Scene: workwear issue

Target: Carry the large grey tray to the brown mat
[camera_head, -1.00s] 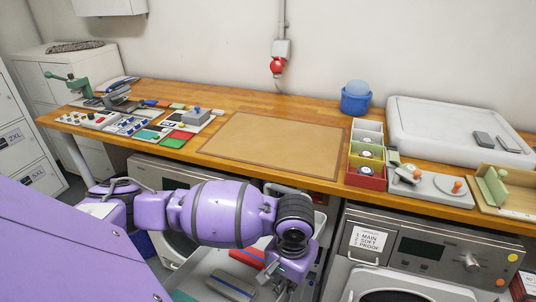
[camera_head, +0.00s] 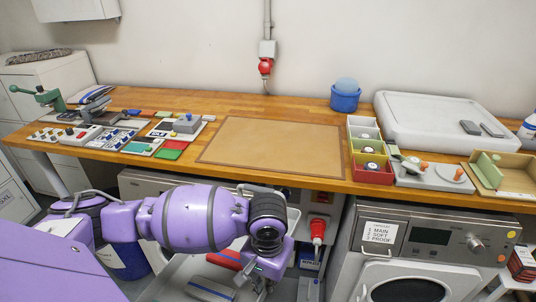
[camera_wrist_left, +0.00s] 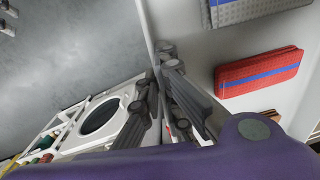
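The large grey tray (camera_head: 178,266) is pale grey. It is low in front of the counter, partly hidden by my left arm. A red item and a grey item with a blue stripe lie in it. My left gripper (camera_head: 262,283) is at its right side. In the left wrist view the fingers (camera_wrist_left: 163,100) straddle the tray's wall (camera_wrist_left: 148,25) and appear shut on it. The brown mat (camera_head: 270,140) lies flat and bare on the wooden counter, above and beyond the tray. My right gripper is in neither view.
Left of the mat are boards with small parts (camera_head: 125,140). Right of it stand a row of small bins (camera_head: 370,172), a blue tub (camera_head: 345,101) and a big white slab (camera_head: 440,110). The counter's front edge (camera_head: 270,182) and a washer (camera_head: 425,245) are ahead.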

